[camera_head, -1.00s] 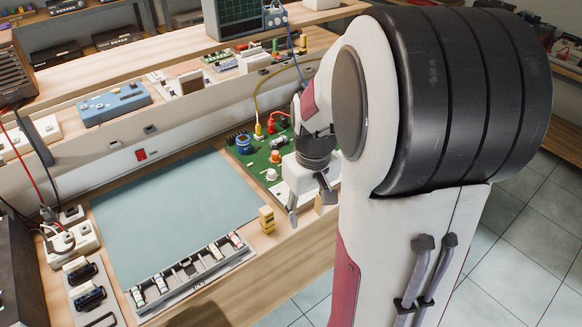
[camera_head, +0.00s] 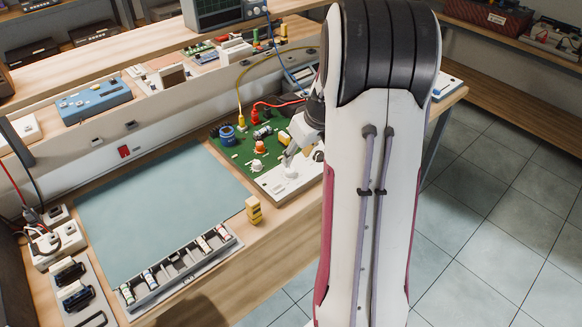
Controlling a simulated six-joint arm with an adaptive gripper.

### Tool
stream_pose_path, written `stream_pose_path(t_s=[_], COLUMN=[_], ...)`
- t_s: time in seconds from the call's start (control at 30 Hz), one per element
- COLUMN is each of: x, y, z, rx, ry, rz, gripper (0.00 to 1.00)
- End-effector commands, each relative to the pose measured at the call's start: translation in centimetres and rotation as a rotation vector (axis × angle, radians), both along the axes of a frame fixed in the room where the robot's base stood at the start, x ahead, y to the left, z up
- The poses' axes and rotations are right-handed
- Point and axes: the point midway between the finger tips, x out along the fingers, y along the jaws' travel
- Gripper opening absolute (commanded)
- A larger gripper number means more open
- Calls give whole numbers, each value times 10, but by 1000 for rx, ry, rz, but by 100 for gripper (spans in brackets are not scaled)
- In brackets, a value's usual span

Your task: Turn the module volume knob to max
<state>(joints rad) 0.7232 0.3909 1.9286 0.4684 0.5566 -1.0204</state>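The green circuit module (camera_head: 236,150) lies on the bench, left of my arm. It carries a blue round part (camera_head: 227,134), an orange round part (camera_head: 260,147) and a small white knob-like part (camera_head: 256,165). I cannot tell which part is the volume knob, and no markings are readable. My gripper (camera_head: 291,163) points down over the pale panel, right of the white knob-like part. Its fingers are small and partly overlapped by the arm, so their opening and any contact are unclear.
A blue-grey mat (camera_head: 160,210) lies left of the module. A tray of small parts (camera_head: 180,268) lies in front of the mat. Yellow and red cables (camera_head: 280,105) rise from the module's back.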

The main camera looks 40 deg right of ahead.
Motion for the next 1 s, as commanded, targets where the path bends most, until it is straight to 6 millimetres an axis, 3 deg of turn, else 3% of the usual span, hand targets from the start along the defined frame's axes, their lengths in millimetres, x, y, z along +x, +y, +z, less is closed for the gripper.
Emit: stream_pose_path(t_s=[0.57,1.0], x=[1,14], y=[1,0], z=[-3,-37], rx=[-6,-4], ry=[2,3], rz=[17,16], gripper=[38,38])
